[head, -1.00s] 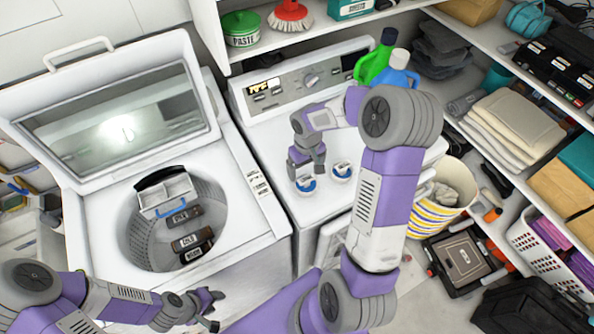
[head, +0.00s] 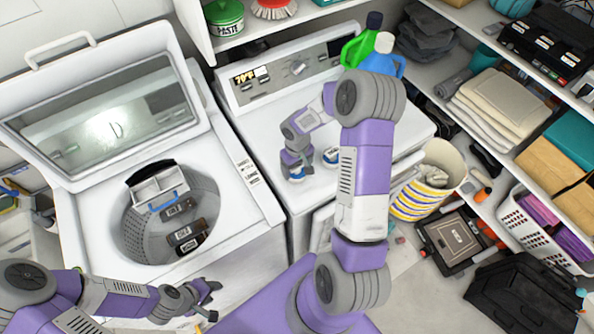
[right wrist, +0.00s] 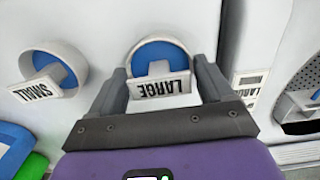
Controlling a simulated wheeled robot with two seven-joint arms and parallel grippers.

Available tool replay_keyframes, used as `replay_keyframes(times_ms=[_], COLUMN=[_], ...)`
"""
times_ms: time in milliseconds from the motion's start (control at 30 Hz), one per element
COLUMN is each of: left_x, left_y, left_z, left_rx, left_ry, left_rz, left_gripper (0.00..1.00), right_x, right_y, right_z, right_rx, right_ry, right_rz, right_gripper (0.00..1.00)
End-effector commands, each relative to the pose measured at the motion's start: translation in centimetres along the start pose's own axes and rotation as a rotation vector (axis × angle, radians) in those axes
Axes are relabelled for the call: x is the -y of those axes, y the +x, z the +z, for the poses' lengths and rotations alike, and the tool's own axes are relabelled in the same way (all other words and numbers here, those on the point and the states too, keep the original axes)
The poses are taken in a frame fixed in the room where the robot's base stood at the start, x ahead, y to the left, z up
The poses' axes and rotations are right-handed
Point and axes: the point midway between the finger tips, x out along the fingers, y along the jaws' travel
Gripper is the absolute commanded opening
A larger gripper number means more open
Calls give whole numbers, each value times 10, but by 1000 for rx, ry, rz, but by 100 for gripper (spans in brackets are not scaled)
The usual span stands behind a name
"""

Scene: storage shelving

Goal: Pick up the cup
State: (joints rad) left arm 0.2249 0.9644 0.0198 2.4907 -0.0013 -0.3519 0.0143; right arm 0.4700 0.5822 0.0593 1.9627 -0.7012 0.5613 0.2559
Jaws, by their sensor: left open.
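Two small white cups with blue insides stand on top of the white front-right machine. In the right wrist view, one labelled LARGE (right wrist: 158,55) is between my right gripper's fingers, and one labelled SMALL (right wrist: 50,70) is to the left. In the head view, my right gripper (head: 296,168) is low over the LARGE cup (head: 297,177) and partly hides it. The SMALL cup (head: 331,157) is just right of it. My right gripper (right wrist: 160,70) is open, its fingers on either side of the LARGE cup; contact cannot be told. My left gripper (head: 211,298) is open and empty, away from both cups.
An open top-loading washer (head: 262,215) stands to the left. Green (head: 357,50) and blue (head: 383,62) bottles stand at the machine's back right. A striped basket (head: 425,195) is on its right, beside loaded shelves. A shelf overhangs the back.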

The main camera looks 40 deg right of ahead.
Motion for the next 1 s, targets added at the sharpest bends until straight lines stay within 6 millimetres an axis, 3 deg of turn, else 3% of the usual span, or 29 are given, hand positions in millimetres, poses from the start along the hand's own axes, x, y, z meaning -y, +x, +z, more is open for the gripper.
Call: replay_keyframes(times_ms=[33,167,467,800,1000], left_x=[0,0,0,1,1], left_y=[0,0,0,2,2], left_z=[0,0,0,0,0], left_rx=[0,0,0,0,0], left_ry=[0,0,0,0,0], left_rz=[0,0,0,0,0], left_gripper=[43,43,43,43,43], right_x=[0,0,0,0,0], right_y=[0,0,-7,-71,-96], right_z=[0,0,-1,-1,-1], right_rx=[0,0,-2,-6,-3], right_ry=[0,-1,-1,0,-1], right_rz=[0,0,2,2,1], right_gripper=[66,47,47,47,47])
